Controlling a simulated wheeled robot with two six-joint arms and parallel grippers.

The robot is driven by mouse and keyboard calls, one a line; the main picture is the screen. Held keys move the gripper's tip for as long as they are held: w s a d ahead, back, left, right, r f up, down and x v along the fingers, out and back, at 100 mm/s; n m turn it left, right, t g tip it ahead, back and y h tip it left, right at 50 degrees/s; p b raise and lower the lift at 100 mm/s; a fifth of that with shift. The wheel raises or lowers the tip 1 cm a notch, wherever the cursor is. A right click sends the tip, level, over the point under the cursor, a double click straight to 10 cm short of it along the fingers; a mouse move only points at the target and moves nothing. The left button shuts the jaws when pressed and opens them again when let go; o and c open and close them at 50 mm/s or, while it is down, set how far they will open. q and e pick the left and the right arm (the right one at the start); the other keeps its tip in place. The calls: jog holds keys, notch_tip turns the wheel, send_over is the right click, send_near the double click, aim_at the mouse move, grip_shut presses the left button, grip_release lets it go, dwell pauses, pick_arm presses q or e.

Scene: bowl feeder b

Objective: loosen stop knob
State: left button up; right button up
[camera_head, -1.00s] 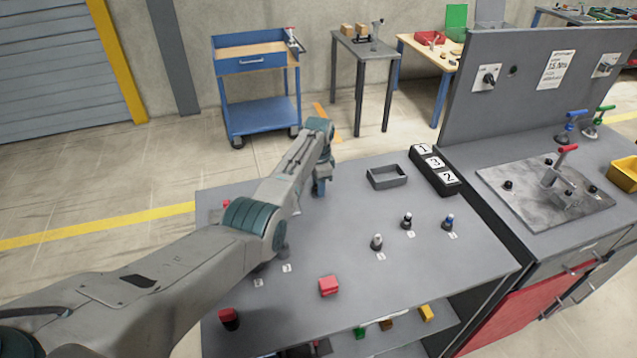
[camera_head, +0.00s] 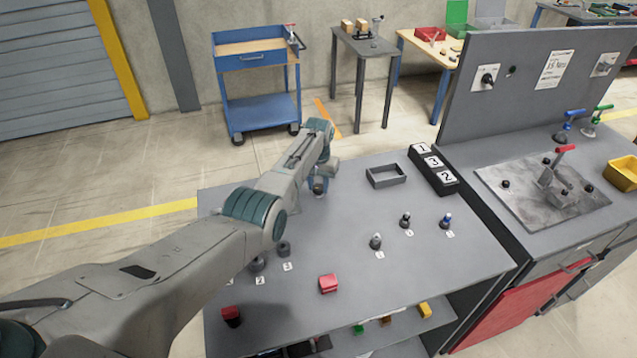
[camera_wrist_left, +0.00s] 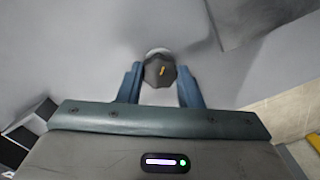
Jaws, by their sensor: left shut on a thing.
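The stop knob (camera_wrist_left: 160,71) is dark, many-sided and carries an orange mark. In the left wrist view it sits between the two blue fingers of my left gripper (camera_wrist_left: 159,85), which is shut on it. A pale round edge shows just behind the knob. In the head view my left gripper (camera_head: 319,189) is low over the far left part of the grey table (camera_head: 345,215), and the arm hides much of the grip. My right gripper is not in view.
Small dark-based parts (camera_head: 376,241) stand by number labels right of the arm. Two dark round pieces (camera_head: 284,249) stand beside my forearm. A red block (camera_head: 328,284), a grey open tray (camera_head: 386,175) and a numbered black block (camera_head: 434,168) are on the table. Its middle is mostly clear.

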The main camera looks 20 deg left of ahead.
aim_at(318, 187)
pick_arm(q)
jog(key=shift+n, duration=1.9)
jog(key=o, duration=1)
jog(key=shift+r, duration=0.1)
notch_tip(318, 187, up, 11)
jog(key=shift+f+b, duration=0.15)
jog(key=shift+b, duration=0.75)
jog(key=shift+s+f, duration=0.1)
jog(key=shift+f, duration=0.05)
